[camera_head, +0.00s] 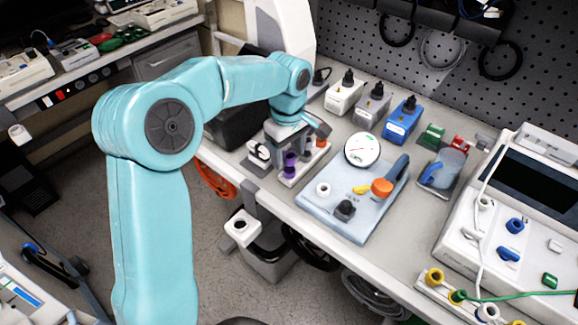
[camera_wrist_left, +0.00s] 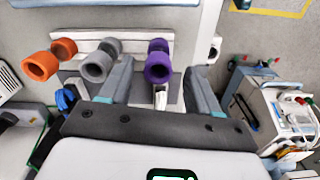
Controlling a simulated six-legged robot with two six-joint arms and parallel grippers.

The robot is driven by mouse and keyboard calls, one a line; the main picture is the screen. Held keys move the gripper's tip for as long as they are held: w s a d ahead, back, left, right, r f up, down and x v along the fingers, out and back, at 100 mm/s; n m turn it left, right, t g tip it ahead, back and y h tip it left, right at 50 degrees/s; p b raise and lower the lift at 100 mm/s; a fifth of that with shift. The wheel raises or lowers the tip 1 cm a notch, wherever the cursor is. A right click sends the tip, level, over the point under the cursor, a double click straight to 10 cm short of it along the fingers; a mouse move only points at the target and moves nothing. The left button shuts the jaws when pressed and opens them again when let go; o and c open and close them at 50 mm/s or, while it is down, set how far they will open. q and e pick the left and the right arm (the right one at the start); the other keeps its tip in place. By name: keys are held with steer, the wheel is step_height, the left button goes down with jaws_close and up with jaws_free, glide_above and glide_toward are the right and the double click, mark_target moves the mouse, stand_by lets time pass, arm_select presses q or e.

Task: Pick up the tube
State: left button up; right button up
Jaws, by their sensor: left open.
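A purple-capped tube (camera_head: 290,165) stands in a small white rack (camera_head: 308,166) on the bench, with a grey-capped tube and an orange-capped tube (camera_head: 321,140) beside it. In the left wrist view the purple tube (camera_wrist_left: 158,66) lies between the two fingers of my left gripper (camera_wrist_left: 160,80), with space on both sides. The grey tube (camera_wrist_left: 97,67) is just outside the left finger, and the orange tube (camera_wrist_left: 42,65) is farther left. My left gripper is open and holds nothing. In the head view its wrist partly hides the rack. My right gripper is not in view.
A pale blue panel (camera_head: 325,208) with a gauge and an orange knob stands right of the rack. White, grey and blue boxes (camera_head: 404,122) line the bench behind. A monitor (camera_head: 525,190) fills the right side. The bench's front edge is close to the rack.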

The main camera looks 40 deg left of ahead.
mark_target(290, 164)
arm_select(q)
steer(key=f, duration=0.4)
steer(key=shift+w+d, duration=0.15)
steer(key=shift+d, duration=0.05)
steer(key=shift+a+f, duration=0.1)
steer(key=shift+f, duration=0.15)
steer(key=c, duration=1.1)
steer(key=shift+r, duration=0.1)
